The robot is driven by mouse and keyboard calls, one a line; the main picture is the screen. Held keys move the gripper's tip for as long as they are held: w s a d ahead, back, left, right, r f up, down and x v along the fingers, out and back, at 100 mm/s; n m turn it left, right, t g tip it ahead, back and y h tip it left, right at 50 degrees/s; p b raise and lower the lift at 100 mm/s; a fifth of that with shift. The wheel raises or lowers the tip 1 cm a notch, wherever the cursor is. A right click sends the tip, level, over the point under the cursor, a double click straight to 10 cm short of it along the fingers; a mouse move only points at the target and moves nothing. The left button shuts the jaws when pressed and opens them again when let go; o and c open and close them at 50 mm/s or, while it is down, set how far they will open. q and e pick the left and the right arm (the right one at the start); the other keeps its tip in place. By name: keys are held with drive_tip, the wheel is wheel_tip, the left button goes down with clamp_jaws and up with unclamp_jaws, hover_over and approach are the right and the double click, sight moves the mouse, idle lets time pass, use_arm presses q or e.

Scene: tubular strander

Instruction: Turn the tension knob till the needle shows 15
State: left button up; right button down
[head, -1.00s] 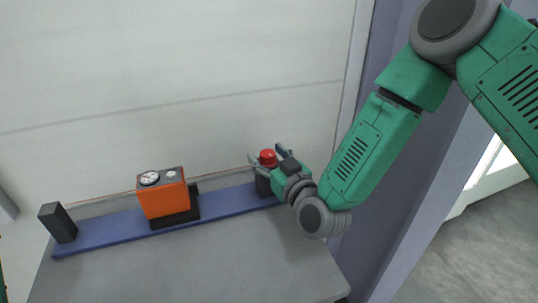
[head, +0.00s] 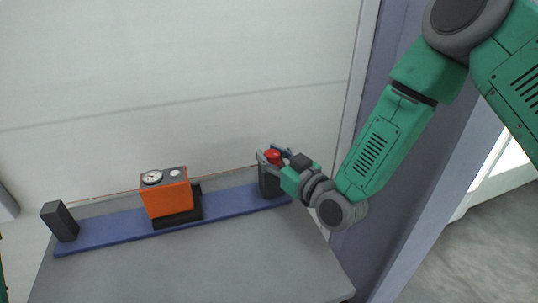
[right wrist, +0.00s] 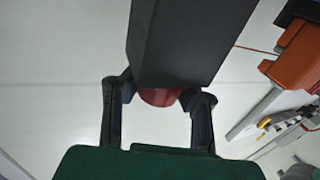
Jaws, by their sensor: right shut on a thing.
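The red tension knob (head: 272,155) sits on top of the black post (head: 268,183) at the right end of the blue rail. My right gripper (head: 270,153) is shut on the knob. In the right wrist view the red knob (right wrist: 160,97) shows partly between the two fingers, below the dark post (right wrist: 185,40). The orange box (head: 166,197) stands mid-rail with a white round dial (head: 152,177) on its top. The dial's needle is too small to read. My left gripper is not in view.
The blue rail (head: 110,231) lies along the back of the grey table (head: 200,265). A second black post (head: 60,221) stands at its left end. The table's front is clear. A pale panel rises behind, and a purple-grey post (head: 385,200) stands right of the table.

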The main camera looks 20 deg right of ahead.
drive_tip(key=c, duration=1.5)
unclamp_jaws()
drive_tip(key=shift+s+f, duration=0.2)
drive_tip(key=shift+f, duration=0.15)
drive_tip(key=o, duration=0.4)
drive_tip(key=shift+d+r, duration=0.1)
drive_tip(key=shift+s+r, duration=0.1)
drive_tip(key=shift+d, duration=0.1)
drive_tip(key=v, duration=1.2)
